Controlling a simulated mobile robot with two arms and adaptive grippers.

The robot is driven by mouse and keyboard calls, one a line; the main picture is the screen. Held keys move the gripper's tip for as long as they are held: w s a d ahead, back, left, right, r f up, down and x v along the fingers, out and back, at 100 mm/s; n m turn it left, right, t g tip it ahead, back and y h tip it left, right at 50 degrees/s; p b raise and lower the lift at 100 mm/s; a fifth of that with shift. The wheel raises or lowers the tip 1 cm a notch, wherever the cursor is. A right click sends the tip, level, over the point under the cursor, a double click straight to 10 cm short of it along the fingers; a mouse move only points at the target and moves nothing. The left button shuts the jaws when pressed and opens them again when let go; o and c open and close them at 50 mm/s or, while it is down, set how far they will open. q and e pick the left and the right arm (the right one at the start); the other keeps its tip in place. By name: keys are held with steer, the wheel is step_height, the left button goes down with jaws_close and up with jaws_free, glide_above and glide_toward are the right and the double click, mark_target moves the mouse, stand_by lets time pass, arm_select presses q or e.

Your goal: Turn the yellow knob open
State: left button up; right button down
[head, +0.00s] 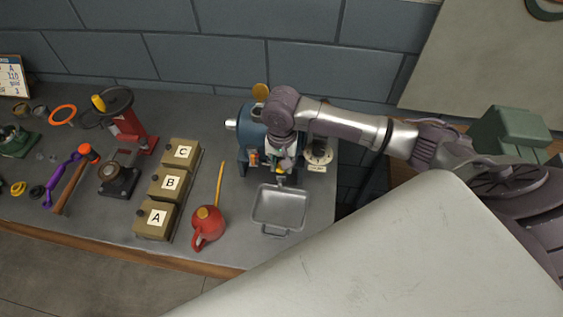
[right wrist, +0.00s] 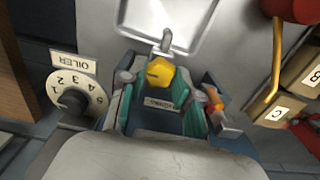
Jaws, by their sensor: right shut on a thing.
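The yellow knob (right wrist: 160,72) shows in the right wrist view, just in front of a bent metal spout. In the head view only a small part of the knob (head: 279,170) shows, low on the front of the blue casing (head: 249,129). My right gripper (head: 281,166) reaches down over the casing from the right. In the right wrist view its fingers (right wrist: 158,88) are closed around the knob, one on each side. The finger contact is partly hidden. My left gripper is in neither view.
A metal tray (head: 263,207) lies below the spout. A numbered OILER dial (right wrist: 74,98) sits beside the knob, and an orange-tipped fitting (right wrist: 213,102) is on the other side. A red oil can (head: 208,228) and boxes A, B and C stand left.

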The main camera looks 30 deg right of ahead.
steer(key=n, duration=0.5)
steer(key=shift+n, duration=0.3)
steer(key=n, duration=0.5)
steer(key=shift+n, duration=0.3)
steer(key=c, duration=0.8)
jaws_free()
steer(key=shift+a+r, duration=0.1)
steer(key=shift+w, duration=0.1)
